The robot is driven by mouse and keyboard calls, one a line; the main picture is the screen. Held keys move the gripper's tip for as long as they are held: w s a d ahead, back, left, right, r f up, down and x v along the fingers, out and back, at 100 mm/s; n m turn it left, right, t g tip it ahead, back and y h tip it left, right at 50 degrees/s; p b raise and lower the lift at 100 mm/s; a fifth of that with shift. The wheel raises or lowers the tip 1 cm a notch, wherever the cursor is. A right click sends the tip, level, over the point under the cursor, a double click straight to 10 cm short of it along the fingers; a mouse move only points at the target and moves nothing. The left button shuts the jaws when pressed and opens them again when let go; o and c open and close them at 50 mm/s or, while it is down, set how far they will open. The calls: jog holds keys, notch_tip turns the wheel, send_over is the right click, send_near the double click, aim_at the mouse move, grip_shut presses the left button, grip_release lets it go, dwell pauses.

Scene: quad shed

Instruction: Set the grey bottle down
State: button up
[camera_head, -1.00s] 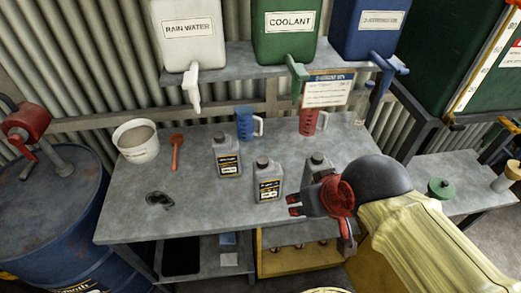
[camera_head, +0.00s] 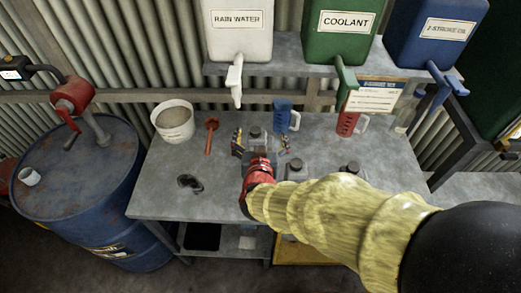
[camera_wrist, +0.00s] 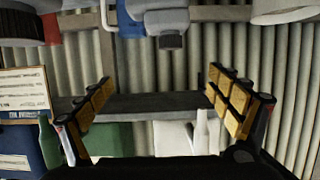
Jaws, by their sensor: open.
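Three grey bottles with dark caps are on the bench. The left one (camera_head: 254,132) shows between the fingers of my gripper (camera_head: 261,144) in the head view, its lower part hidden by the gripper. In the wrist view, which is upside down, this bottle (camera_wrist: 166,18) is upright at top centre, its cap pointing down the picture. My gripper (camera_wrist: 163,98) is open, with nothing gripped between its yellow pads. The middle bottle (camera_head: 296,168) and the right bottle (camera_head: 351,168) are partly hidden behind my arm.
A blue jug (camera_head: 282,115) stands just right of the left bottle, and a red jug (camera_head: 347,124) farther right. A red funnel-like tool (camera_head: 210,135) and a white bucket (camera_head: 174,122) are on the left. The bench (camera_head: 160,195) is clear at front left, beside a dark stain.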

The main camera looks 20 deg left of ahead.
jog(key=b, duration=0.2)
send_near(261, 139)
jog(key=w+a+f, duration=0.1)
jog(key=w+f, duration=0.3)
jog(key=shift+b+x, duration=0.5)
jog(key=shift+x, duration=3.2)
jog(key=shift+r, duration=0.2)
jog(key=shift+c, duration=1.2)
jog(key=c, duration=1.9)
jog(key=shift+w+a+r, duration=0.1)
jog(key=shift+r, duration=0.1)
